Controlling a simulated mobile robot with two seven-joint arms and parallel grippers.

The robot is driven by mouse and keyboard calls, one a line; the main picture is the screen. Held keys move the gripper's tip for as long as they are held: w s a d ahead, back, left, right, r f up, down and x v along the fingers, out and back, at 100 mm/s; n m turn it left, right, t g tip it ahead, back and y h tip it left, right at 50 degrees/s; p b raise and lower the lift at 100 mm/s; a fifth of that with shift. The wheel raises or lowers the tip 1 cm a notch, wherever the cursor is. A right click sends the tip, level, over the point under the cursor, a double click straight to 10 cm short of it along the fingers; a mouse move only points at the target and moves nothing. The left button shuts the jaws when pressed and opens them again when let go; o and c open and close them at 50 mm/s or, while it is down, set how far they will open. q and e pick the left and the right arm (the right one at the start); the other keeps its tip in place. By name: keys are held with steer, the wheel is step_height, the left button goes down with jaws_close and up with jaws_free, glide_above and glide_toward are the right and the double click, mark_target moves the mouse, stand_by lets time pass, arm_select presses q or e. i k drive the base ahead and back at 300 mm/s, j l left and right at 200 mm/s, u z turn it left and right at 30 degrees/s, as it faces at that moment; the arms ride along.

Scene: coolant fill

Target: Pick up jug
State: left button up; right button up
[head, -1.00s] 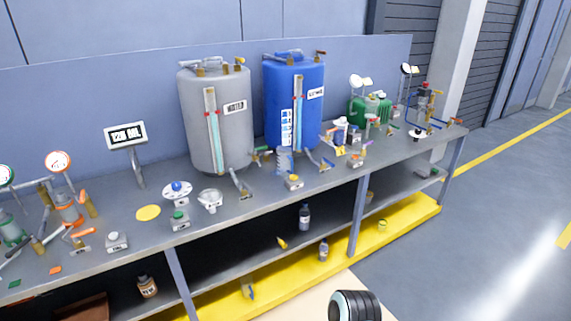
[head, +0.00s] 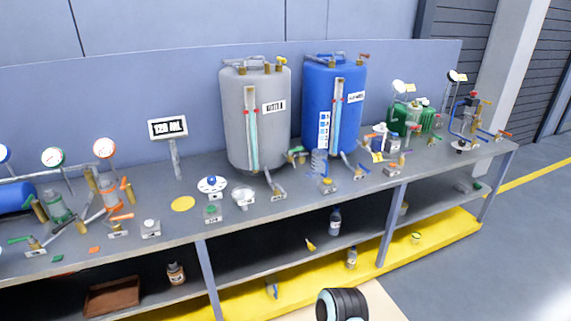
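I cannot make out a thing that is surely the jug. A small white vessel (head: 243,194) stands on the bench top in front of the grey tank (head: 238,130). A dark bottle (head: 335,222) stands on the lower shelf, and a brown bottle (head: 176,274) stands further left. A small pale object (head: 464,186) lies on the shelf at the right, too small to name. A dark rounded part of my own body shows at the bottom edge. Neither gripper's fingers are in view.
A brown tray (head: 112,298) sits below at left. A yellow base strip (head: 455,229) runs underneath. Open floor (head: 500,260) lies at right.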

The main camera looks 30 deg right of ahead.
mark_target(319, 164)
steer(key=l+u, duration=0.95)
steer(key=k+l+u, duration=0.1)
steer(key=l, duration=0.25)
steer(key=k+l+u, duration=0.1)
steer(key=l, duration=0.25)
steer(key=k+l+u, duration=0.15)
steer(key=k+l, duration=0.15)
steer(key=l, duration=0.25)
steer(key=k+l, duration=0.15)
steer(key=l, duration=0.25)
steer(key=k+l, duration=0.2)
steer(key=l, duration=0.2)
steer(key=u, duration=0.05)
